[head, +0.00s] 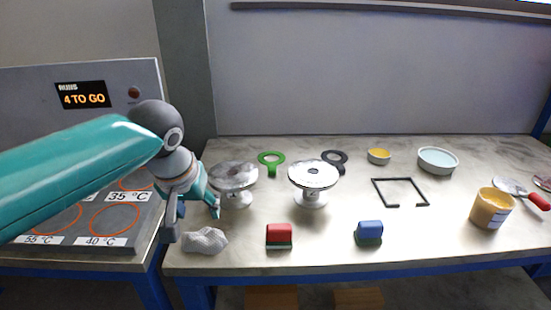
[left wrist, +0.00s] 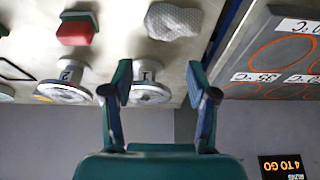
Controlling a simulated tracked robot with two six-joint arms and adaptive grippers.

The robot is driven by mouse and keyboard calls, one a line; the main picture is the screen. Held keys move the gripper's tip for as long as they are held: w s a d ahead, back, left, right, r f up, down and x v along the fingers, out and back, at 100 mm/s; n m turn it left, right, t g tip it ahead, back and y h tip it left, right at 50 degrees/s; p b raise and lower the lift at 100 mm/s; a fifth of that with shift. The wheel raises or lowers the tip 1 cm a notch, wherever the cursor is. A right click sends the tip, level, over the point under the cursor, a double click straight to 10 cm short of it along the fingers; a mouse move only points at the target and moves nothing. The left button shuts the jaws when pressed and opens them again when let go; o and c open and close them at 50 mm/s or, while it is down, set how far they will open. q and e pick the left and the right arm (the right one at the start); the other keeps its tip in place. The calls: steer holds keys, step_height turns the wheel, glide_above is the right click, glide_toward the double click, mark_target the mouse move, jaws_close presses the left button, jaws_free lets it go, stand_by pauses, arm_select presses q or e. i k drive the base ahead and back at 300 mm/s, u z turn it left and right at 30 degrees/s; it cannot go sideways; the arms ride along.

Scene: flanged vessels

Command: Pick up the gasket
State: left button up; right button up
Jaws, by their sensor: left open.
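Two flat rings with tabs look like gaskets: a green one (head: 272,158) and a dark grey one (head: 335,157), both lying at the back of the bench. Two flanged vessels stand in front of them, the left vessel (head: 234,178) and the right vessel (head: 313,177). In the left wrist view they carry the labels 1 (left wrist: 150,95) and 2 (left wrist: 65,88). My left gripper (head: 193,222) is open and empty at the bench's left end, left of the left vessel and apart from both rings. It also shows in the left wrist view (left wrist: 160,94). My right gripper is not in view.
A crumpled grey cloth (head: 206,240), a red block (head: 279,236) and a blue block (head: 369,233) lie along the front. A black open frame (head: 400,205), yellow tub (head: 491,208), small yellow dish (head: 379,156) and white bowl (head: 438,160) are rightward. A hotplate panel (head: 100,241) is left.

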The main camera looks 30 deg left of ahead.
mark_target(272, 160)
steer(key=i, duration=1.1)
steer(key=z, duration=0.05)
